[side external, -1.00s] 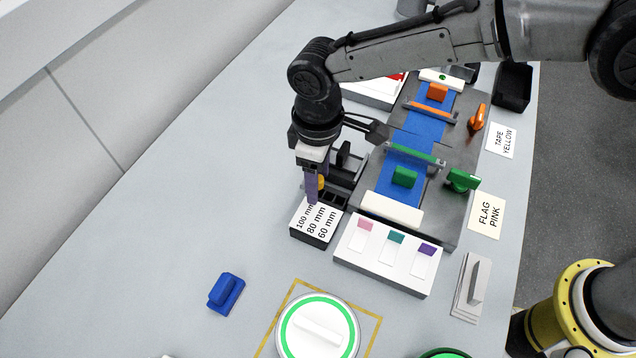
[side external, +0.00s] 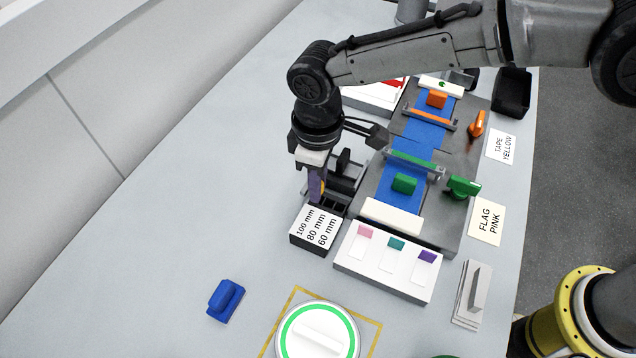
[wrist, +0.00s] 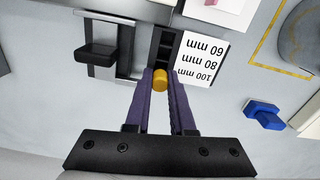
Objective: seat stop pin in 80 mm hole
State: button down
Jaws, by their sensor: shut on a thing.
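The stop pin, a yellow cylinder (wrist: 160,80), is held between the purple fingers of my gripper (wrist: 160,83). In the side external view, my gripper (side external: 317,188) is behind the label block, its fingers hiding most of the pin. The dark strip with square holes (wrist: 166,42) lies beside the white label (wrist: 203,60) reading 60, 80 and 100 mm; the label also shows in the side external view (side external: 316,229). In the wrist view the pin appears at the 100 mm end of the strip. Its lower end is hidden, and I cannot tell its height above the holes.
A dark fixture with a black handle (wrist: 97,53) stands beside the hole strip. A white block with pink, teal and purple tabs (side external: 388,262) is close by. A blue handled piece (side external: 225,300) and a white disc with a green ring (side external: 318,332) lie nearer the front.

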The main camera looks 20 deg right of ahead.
jog(key=shift+r, duration=0.5)
jog(key=s+d+r+m, duration=0.1)
jog(key=s+d+r, duration=1)
jog(key=r, duration=0.1)
jog(key=w+a+f, duration=0.4)
jog(key=f, duration=0.1)
jog(key=w+a+f, duration=0.5)
jog(key=shift+w+a+f, duration=0.1)
jog(key=shift+w+a, duration=0.1)
jog(key=shift+a, duration=0.05)
jog(key=shift+f, duration=1.55)
jog(key=shift+f, duration=0.1)
